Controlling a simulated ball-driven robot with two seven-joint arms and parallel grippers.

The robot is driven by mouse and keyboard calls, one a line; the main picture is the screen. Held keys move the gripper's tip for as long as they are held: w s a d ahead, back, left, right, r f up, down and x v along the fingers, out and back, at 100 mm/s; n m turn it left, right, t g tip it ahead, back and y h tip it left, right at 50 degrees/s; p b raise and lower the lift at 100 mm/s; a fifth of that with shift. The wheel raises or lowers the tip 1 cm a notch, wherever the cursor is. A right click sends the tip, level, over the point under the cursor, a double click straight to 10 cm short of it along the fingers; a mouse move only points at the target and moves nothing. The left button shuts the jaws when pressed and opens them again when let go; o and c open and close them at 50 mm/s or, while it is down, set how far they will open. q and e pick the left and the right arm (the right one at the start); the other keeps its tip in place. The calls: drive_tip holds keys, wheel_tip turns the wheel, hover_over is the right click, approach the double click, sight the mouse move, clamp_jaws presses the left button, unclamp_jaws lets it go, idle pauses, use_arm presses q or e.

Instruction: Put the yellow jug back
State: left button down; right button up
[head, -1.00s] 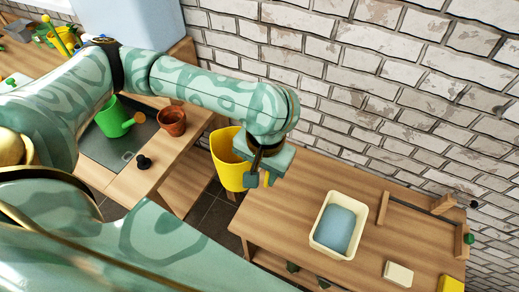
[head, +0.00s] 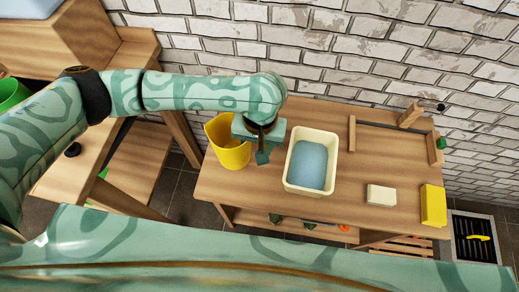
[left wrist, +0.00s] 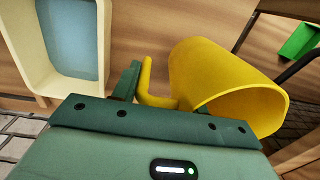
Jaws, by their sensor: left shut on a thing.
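The yellow jug (head: 231,152) is at the left end of the wooden bench (head: 345,200) in the head view, left of a cream tub. My left gripper (head: 262,156) is shut on the jug's handle, on the jug's right side. In the left wrist view the yellow jug (left wrist: 215,72) lies right of the left gripper (left wrist: 132,82), its open mouth toward the lower right and its curved handle at the jaws. I cannot tell whether the jug's base touches the bench. My right gripper is not in view.
The cream tub (head: 291,181) with blue water stands close right of the gripper. A pale block (head: 381,195), a yellow block (head: 433,205) and a wooden frame (head: 352,134) are farther right. A brick wall (head: 330,45) runs behind. A gap separates the bench from the left-hand furniture.

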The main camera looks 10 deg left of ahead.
use_arm(q)
drive_tip(key=f+b, duration=0.2)
drive_tip(key=f, duration=0.1)
drive_tip(key=f+b, duration=0.1)
drive_tip(key=shift+w+d+f+b, duration=0.2)
drive_tip(key=shift+w+b, duration=0.1)
drive_tip(key=shift+w, duration=0.05)
drive_tip(key=shift+r, duration=0.25)
drive_tip(key=shift+p, duration=0.35)
drive_tip(key=c, duration=0.8)
unclamp_jaws()
drive_tip(key=shift+f, duration=0.1)
drive_tip(key=shift+o, duration=0.2)
